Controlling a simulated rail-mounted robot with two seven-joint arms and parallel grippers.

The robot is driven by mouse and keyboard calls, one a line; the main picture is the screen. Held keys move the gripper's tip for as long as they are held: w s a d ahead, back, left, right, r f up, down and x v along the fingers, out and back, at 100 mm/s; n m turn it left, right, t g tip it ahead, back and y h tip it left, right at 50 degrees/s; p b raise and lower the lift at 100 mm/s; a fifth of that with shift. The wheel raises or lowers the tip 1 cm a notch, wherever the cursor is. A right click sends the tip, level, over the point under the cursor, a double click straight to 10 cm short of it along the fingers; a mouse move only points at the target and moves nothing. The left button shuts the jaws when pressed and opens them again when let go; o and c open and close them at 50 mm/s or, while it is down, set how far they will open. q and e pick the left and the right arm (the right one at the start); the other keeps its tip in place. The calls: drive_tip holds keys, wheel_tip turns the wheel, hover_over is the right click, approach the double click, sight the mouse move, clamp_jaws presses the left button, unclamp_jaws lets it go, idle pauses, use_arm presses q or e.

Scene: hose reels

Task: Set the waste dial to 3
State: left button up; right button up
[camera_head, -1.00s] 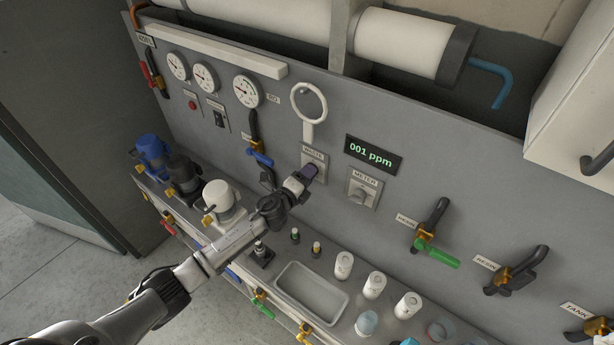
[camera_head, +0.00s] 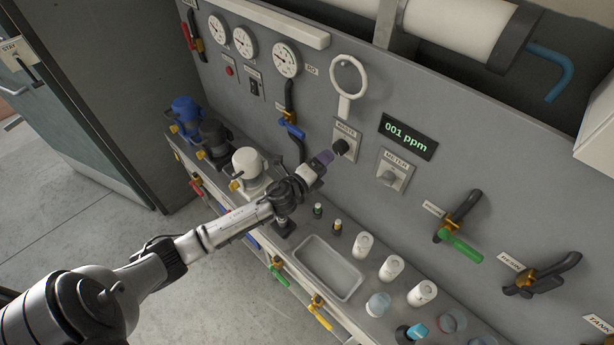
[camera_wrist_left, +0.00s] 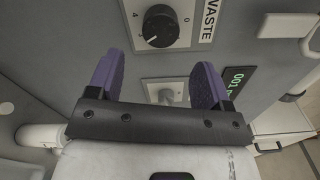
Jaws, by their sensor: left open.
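The waste dial (camera_head: 341,147) is a black round knob on a light plate below the WASTE label (camera_head: 346,131). In the left wrist view the dial (camera_wrist_left: 160,27) shows a small pale mark at its lower left edge; the digits 4 and 0 show on the plate, the rest is cut off or unreadable. My left gripper (camera_head: 325,158) is open and empty, just lower left of the dial and apart from it. Its two purple fingers (camera_wrist_left: 157,78) stand apart in the left wrist view, with the dial beyond the tips. My right gripper is not in view.
Right of the dial is the METER knob (camera_head: 389,177) under a display (camera_head: 408,137) reading 001 ppm. A white ring-topped fitting (camera_head: 348,85) stands above. A blue-handled valve (camera_head: 292,128) is to the left. Below are a tray (camera_head: 328,268), small bottles and white cups on the shelf.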

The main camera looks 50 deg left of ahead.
use_arm(q)
drive_tip(key=s, duration=0.7)
drive_tip(key=shift+s+d+b, duration=0.2)
drive_tip(key=shift+b, duration=0.1)
idle(0.3)
